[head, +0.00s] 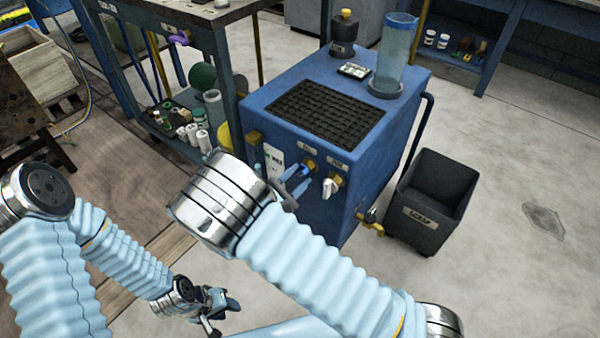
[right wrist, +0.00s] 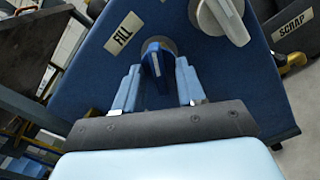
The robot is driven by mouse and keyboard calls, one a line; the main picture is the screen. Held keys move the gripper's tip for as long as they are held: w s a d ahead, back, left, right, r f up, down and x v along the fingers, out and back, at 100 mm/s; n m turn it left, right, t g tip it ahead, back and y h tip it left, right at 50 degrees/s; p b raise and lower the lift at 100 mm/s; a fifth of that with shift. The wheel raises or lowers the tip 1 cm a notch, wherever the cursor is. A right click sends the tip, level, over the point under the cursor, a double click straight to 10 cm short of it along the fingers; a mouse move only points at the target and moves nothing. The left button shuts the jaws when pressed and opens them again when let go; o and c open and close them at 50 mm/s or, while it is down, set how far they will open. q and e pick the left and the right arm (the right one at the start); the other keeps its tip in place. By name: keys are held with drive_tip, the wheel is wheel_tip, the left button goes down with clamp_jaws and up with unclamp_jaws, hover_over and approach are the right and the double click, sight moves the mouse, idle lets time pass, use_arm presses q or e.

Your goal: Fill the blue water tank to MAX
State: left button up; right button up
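The blue water tank (head: 265,104) stands in the centre of the head view, with a clear bluish cylinder (head: 398,55) on top; I cannot make out a MAX mark or water level. On its front are a blue-handled valve (head: 306,170) and a white-handled valve (head: 329,188). In the right wrist view the blue handle (right wrist: 155,60) is beside the FILL label (right wrist: 123,33). My right gripper (right wrist: 157,82) is open, its fingers either side of the blue handle with gaps. My left gripper (head: 222,302) is low, away from the tank; its finger opening is unclear.
A dark SCRAP bin (head: 432,205) stands right of the tank. A yellow-handled drain tap (head: 370,225) sits low on the tank. A dark grate (head: 325,110) and a dark bottle (head: 343,35) are on top. A workbench with shelf items (head: 185,130) stands left. Floor at right is clear.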

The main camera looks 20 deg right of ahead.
clamp_jaws()
idle(0.3)
drive_tip(key=shift+r+n+p, duration=0.15)
drive_tip(key=shift+n+p, duration=0.9)
drive_tip(key=shift+n, duration=0.55)
drive_tip(key=shift+n+p, duration=0.9)
drive_tip(key=shift+n, duration=0.9)
unclamp_jaws()
